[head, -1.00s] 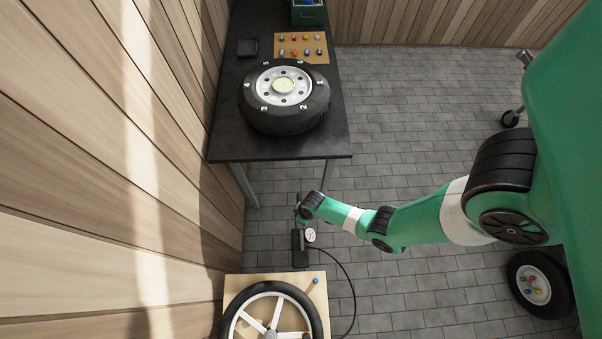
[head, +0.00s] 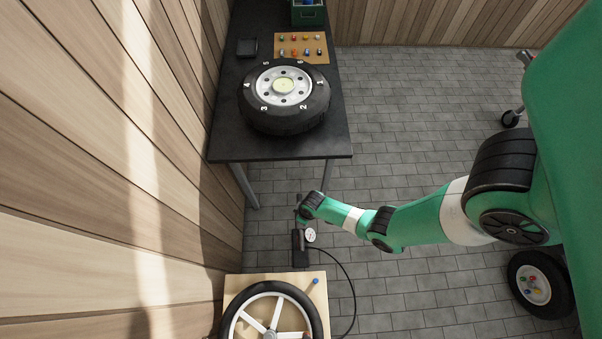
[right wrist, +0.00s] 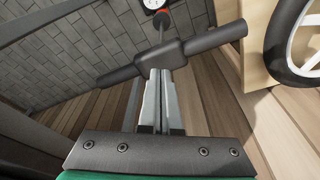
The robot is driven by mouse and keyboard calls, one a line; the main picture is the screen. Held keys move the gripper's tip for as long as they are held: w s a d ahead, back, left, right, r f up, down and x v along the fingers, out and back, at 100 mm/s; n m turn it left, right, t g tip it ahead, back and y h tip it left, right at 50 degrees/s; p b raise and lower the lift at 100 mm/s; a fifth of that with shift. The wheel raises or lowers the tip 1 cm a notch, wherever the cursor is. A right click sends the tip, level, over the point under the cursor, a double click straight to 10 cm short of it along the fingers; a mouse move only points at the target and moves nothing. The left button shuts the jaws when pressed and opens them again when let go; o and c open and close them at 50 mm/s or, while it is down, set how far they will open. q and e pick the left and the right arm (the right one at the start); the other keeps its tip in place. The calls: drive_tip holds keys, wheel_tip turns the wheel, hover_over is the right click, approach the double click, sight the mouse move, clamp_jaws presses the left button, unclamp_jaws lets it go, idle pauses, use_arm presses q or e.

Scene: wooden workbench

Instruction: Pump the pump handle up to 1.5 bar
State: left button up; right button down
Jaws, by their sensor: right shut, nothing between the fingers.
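The black floor pump (head: 299,246) stands on the paved floor below the workbench, with a round white gauge (head: 310,235) at its side. The gauge is too small to read in the head view and cut off at the top of the right wrist view (right wrist: 154,3). The black crossbar pump handle (right wrist: 210,40) lies across the right wrist view. My right gripper (right wrist: 160,75) is shut and empty, its fingertips close against the middle of the handle; I cannot tell if they touch. In the head view the right gripper (head: 301,212) is small, above the pump. My left gripper is not visible.
A spoked wheel (head: 318,318) lies on a wooden board (head: 235,285) in front of the pump. A black hose (head: 349,282) curves from the pump towards it. The workbench (head: 225,135) carries a large tyre (head: 285,122). Wooden wall runs close on the left; open floor lies right.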

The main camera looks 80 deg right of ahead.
drive_tip(key=shift+f+b, duration=7.95)
drive_tip(key=shift+f, duration=0.35)
wheel_tip(320, 180, up, 17)
drive_tip(key=p, duration=1.6)
drive_tip(key=shift+f, duration=0.15)
drive_tip(key=shift+w, duration=0.1)
